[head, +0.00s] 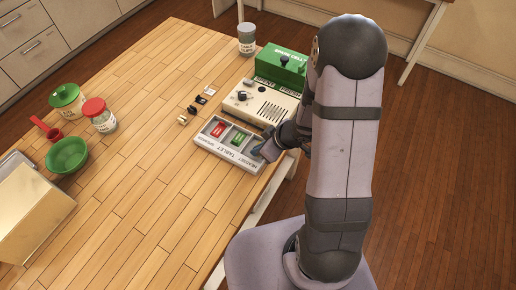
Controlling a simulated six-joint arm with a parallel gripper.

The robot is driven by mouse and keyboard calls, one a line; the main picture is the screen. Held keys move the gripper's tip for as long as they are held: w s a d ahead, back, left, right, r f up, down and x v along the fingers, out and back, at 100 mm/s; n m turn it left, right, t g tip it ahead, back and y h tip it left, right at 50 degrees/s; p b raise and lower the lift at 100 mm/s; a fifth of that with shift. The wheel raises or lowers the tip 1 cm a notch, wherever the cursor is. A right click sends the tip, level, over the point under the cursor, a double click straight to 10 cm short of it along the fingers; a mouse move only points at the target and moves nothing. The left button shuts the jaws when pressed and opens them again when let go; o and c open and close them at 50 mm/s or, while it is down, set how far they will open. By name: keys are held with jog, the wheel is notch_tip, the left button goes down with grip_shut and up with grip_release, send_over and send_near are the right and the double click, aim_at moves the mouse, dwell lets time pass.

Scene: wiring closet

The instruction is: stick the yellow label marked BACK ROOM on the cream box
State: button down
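The cream box (244,105), with a dark knob and a slotted grille, stands near the right edge of the wooden table. In front of it is a grey tray (206,146) with lettering on its front. A red label (218,129) and a green label (238,138) lie in its left and middle compartments. My gripper (260,152) is low at the tray's right end and covers much of that compartment. I cannot see a yellow label; one there may be hidden. Whether my fingers are open or shut is too small to tell.
A green box (281,66) stands directly behind the cream box, and a grey-lidded jar (247,42) behind that. Several small black and white pieces (193,108) lie left of the cream box. Jars, a green bowl (67,155) and a cardboard-coloured box (30,212) are at left. The table's middle is clear.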

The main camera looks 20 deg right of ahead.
jog(key=shift+r+p, duration=0.85)
jog(key=shift+p, duration=0.2)
dwell(0.8)
notch_tip(320, 180, up, 5)
jog(key=p, duration=0.5)
jog(key=shift+f, duration=0.1)
dwell(0.5)
